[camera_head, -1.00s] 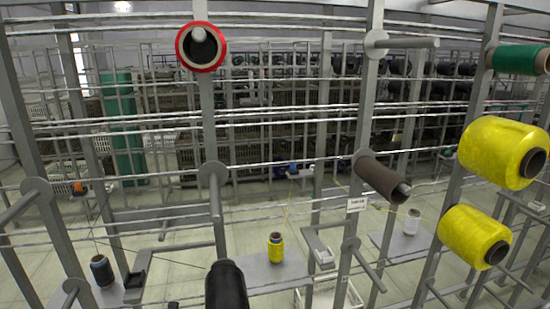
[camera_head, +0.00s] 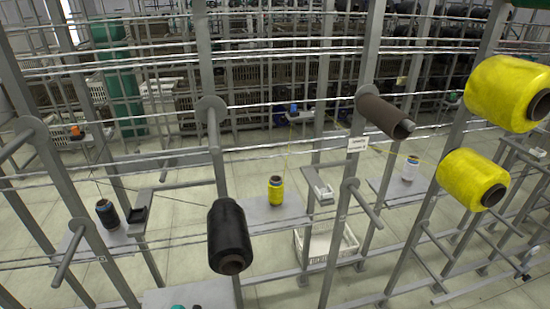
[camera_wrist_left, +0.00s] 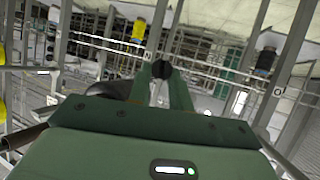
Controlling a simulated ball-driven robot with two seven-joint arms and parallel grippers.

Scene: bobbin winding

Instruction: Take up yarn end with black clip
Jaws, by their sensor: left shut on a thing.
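In the left wrist view my left gripper (camera_wrist_left: 161,75) has its two green fingers closed on a small dark round piece, which looks like the black clip (camera_wrist_left: 161,69). The clip's detail is too small to make out, and no yarn end shows at the fingertips. In the head view a thin yellow yarn (camera_head: 288,150) rises from the small yellow bobbin (camera_head: 276,190) on a grey shelf. A thin dark strand runs near the small black bobbin (camera_head: 106,213) at left. Neither gripper can be made out in the head view.
A large black bobbin (camera_head: 230,238) sticks out on a peg in front. A brown cone (camera_head: 384,116) and large yellow bobbins (camera_head: 472,179) stand out at right. Grey posts, bare pegs and rails cross the view. A white crate (camera_head: 325,243) stands on the open tiled floor.

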